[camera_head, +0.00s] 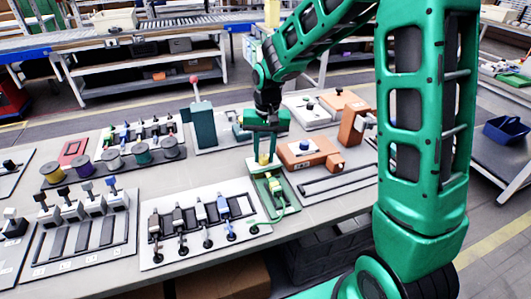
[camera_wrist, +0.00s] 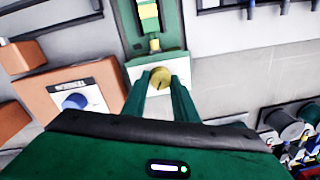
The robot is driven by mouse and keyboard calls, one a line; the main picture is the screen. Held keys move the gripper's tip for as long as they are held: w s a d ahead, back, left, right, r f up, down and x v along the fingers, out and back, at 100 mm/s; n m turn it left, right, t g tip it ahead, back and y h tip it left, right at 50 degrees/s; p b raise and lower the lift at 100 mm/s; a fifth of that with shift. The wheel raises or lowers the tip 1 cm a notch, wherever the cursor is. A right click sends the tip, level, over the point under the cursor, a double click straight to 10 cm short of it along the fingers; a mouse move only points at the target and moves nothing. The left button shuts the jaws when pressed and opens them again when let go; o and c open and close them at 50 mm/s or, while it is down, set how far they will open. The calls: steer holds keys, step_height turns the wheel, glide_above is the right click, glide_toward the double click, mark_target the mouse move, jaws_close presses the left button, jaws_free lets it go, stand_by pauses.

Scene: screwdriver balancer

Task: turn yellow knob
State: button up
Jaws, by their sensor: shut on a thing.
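The yellow knob (camera_wrist: 160,77) sits on a pale panel (camera_wrist: 142,70) at the end of a green-based device, seen in the wrist view. In the head view the yellow knob (camera_head: 264,159) shows just below my gripper (camera_head: 264,152). My gripper (camera_wrist: 161,85) has its two green fingers on either side of the knob and is shut on it. The finger bodies hide part of the panel below the knob. The green base (camera_head: 275,193) extends toward the table's front edge.
An orange box with a blue knob (camera_head: 304,145) stands close on the right. A dark green lever box (camera_head: 203,125) stands behind to the left. Spools (camera_head: 112,160) and a white board of screwdriver-like tools (camera_head: 190,222) lie left. The grey table is crowded.

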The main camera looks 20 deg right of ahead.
mark_target(265, 156)
steer(key=m, duration=0.5)
steer(key=shift+w+a+r+m, duration=0.1)
steer(key=shift+w+m, duration=0.05)
steer(key=shift+m, duration=0.25)
stand_by(0.4)
steer(key=o, duration=0.9)
steer(key=shift+o, duration=0.9)
step_height(265, 156, up, 11)
steer(key=shift+s+d+f, duration=0.2)
steer(key=shift+s+d, duration=0.05)
